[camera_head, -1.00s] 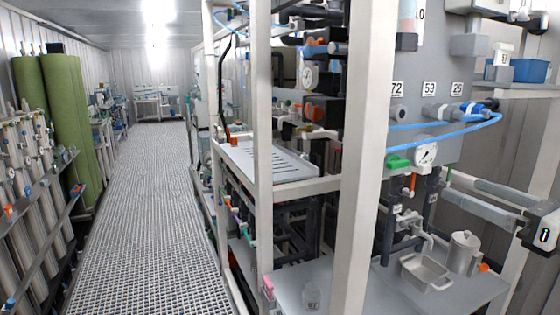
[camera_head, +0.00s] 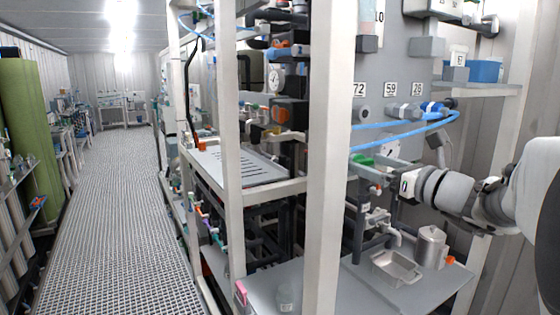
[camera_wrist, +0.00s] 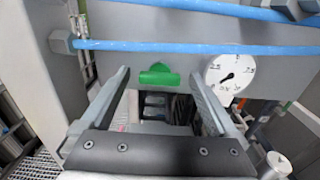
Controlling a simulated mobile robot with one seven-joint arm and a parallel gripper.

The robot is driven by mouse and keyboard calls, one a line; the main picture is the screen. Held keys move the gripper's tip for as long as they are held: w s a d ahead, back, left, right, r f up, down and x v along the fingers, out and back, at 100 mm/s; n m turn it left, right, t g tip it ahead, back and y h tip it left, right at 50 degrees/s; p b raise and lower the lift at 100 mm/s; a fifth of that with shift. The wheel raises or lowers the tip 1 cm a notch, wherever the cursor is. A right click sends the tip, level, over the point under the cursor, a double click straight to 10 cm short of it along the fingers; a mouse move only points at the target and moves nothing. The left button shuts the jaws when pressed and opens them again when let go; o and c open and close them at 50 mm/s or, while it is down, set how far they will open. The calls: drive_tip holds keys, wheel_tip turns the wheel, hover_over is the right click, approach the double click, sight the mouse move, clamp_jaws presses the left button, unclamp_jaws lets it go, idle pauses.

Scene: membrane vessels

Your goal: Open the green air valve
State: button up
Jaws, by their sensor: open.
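The green air valve (camera_wrist: 158,76) has a green handle on the grey panel, below the blue hoses. In the wrist view it lies ahead of my gripper (camera_wrist: 166,88), between the two fingers in the picture, and appears apart from them. My gripper is open and empty. In the head view the green handle (camera_head: 362,160) shows just left of my gripper (camera_head: 378,178), partly hidden behind it. A round white pressure gauge (camera_wrist: 230,74) sits to the right of the handle.
Blue hoses (camera_wrist: 180,47) run across the panel just above the valve. A white frame post (camera_head: 330,150) stands to the left. A steel pan (camera_head: 396,268) and a lidded metal can (camera_head: 431,246) stand on the shelf below. The grated aisle floor (camera_head: 110,200) is clear.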

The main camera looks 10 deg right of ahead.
drive_tip(key=c, duration=1.4)
drive_tip(key=shift+f+n+b, duration=0.15)
drive_tip(key=shift+n+b, duration=0.15)
drive_tip(key=shift+b, duration=0.25)
drive_tip(key=n+b, duration=1.5)
drive_tip(key=b, duration=0.3)
drive_tip(key=shift+a+f+b, duration=0.1)
drive_tip(key=shift+a+b, duration=0.05)
drive_tip(key=shift+b, duration=0.2)
drive_tip(key=shift+n, duration=0.3)
